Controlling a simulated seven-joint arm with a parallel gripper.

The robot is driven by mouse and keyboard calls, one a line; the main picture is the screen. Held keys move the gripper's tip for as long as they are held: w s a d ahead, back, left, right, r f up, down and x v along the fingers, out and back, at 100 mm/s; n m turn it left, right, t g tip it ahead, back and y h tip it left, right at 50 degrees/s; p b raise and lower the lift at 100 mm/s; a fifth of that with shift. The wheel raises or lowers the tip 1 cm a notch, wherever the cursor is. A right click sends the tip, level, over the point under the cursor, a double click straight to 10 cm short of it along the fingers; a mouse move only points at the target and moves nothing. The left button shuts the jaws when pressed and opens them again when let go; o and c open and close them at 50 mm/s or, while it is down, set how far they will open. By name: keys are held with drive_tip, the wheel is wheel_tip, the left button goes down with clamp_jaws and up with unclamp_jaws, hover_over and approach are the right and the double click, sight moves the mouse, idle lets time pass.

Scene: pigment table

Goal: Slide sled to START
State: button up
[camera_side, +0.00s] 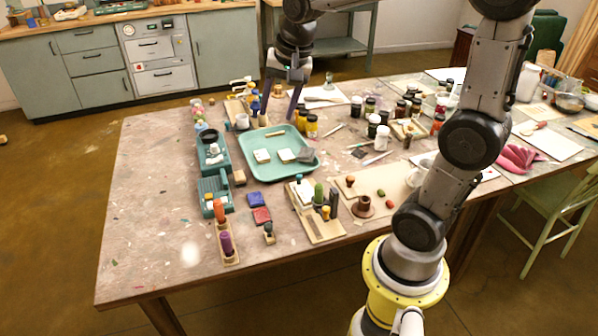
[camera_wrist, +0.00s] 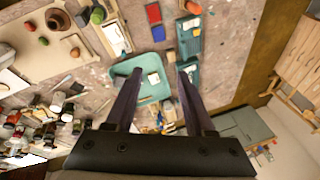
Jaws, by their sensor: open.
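Two teal fixtures stand in line left of the tray in the side view: a rear one (camera_side: 221,158) with a dark round top part, and a front one (camera_side: 223,187) with a raised block. I cannot tell which part is the sled, and no START mark is readable. The wrist view shows a teal fixture (camera_wrist: 189,49) near the top and another one (camera_wrist: 192,73) partly behind a finger. My gripper (camera_side: 292,112) is above the table behind the tray. In the wrist view my gripper (camera_wrist: 158,69) is open, with nothing between its fingers.
A teal tray (camera_side: 262,175) with pale blocks lies right of the fixtures. Blue (camera_side: 256,199) and red (camera_side: 261,215) pads lie in front. Several jars (camera_side: 373,125) stand to the right. Bare tabletop (camera_side: 150,200) lies at the left.

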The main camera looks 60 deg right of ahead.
drive_tip(key=w+d+f+m+g, duration=0.2)
drive_tip(key=w+d+f+m, duration=0.2)
drive_tip(key=d+f, duration=0.5)
drive_tip(key=m+g+y, duration=0.1)
drive_tip(key=g, duration=0.1)
hover_over(299, 176)
wheel_tip(299, 176, down, 6)
wheel_tip(299, 176, down, 14)
drive_tip(key=shift+r, duration=0.1)
clamp_jaws()
idle(0.7)
